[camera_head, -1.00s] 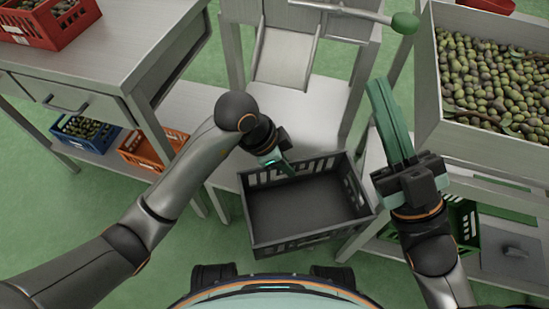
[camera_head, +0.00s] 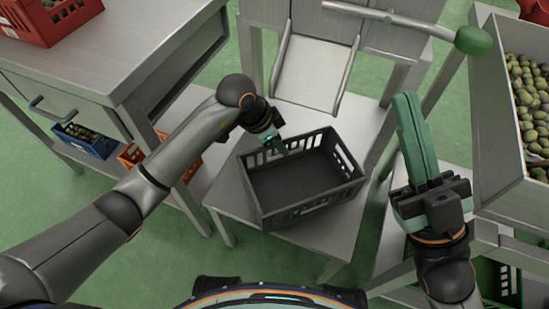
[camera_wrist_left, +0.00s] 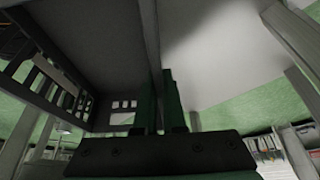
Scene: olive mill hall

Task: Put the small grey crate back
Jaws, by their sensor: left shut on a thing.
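The small grey crate (camera_head: 305,180) is dark, empty and open-topped, with slotted walls. In the head view it is over the low metal table (camera_head: 225,200), slightly turned. I cannot tell whether its base touches the tabletop. My left gripper (camera_head: 283,150) is shut on the crate's far left rim. In the left wrist view the crate's slotted wall (camera_wrist_left: 45,85) shows at left, and its rim runs between the fingers (camera_wrist_left: 160,105). My right gripper (camera_head: 408,95) is empty, its green fingers close together, pointing up and away to the right of the crate.
A metal chute (camera_head: 308,75) stands behind the crate. A large bin of olives (camera_head: 490,110) is at right. A drawer table (camera_head: 130,45) at left bears a red crate (camera_head: 45,22); blue (camera_head: 88,143) and orange (camera_head: 190,165) crates sit below. Bare tabletop shows around the crate.

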